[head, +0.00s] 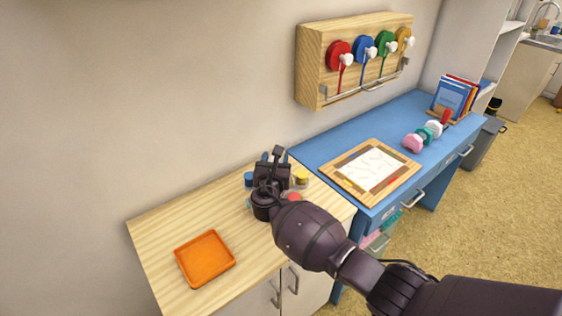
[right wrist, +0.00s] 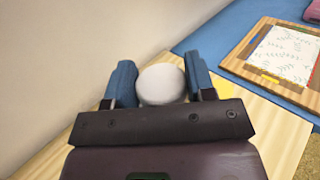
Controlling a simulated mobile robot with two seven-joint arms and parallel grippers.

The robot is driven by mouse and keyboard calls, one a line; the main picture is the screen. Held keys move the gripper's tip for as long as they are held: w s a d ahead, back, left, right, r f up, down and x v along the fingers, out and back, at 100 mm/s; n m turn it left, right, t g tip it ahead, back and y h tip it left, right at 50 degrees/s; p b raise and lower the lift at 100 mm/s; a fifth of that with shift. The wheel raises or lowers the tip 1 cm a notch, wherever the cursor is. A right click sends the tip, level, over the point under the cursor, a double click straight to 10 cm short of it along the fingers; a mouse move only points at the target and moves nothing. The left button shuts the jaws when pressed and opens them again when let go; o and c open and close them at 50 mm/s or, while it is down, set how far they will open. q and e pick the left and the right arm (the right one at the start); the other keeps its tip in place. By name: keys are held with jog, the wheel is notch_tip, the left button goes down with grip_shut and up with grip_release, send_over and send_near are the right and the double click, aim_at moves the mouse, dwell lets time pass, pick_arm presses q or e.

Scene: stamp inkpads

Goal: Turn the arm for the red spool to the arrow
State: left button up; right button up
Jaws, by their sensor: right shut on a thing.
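The red spool (head: 338,55) is on the front of a wooden box (head: 312,65) on the wall, leftmost of the row, with a white knob (head: 347,60) and a hanging red strip. No arrow can be made out. My right gripper (head: 275,159) is above the light wooden cabinet, well left of and below the spool. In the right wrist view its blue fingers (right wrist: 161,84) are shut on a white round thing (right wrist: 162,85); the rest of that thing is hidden. My left gripper is not in view.
Blue (head: 249,179), yellow (head: 301,178) and red (head: 294,196) pads sit around my gripper on the cabinet (head: 160,225). An orange tray (head: 205,280) is at front left. The blue desk (head: 320,145) holds a framed sheet (head: 345,187), stamps and books (head: 452,97).

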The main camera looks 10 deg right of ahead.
dwell(0.5)
jog(key=o, duration=1.2)
jog(key=shift+o, duration=0.2)
jog(key=v, duration=1)
jog(key=shift+s+p, duration=0.4)
jog(key=shift+p, duration=0.05)
jog(key=shift+a, duration=0.1)
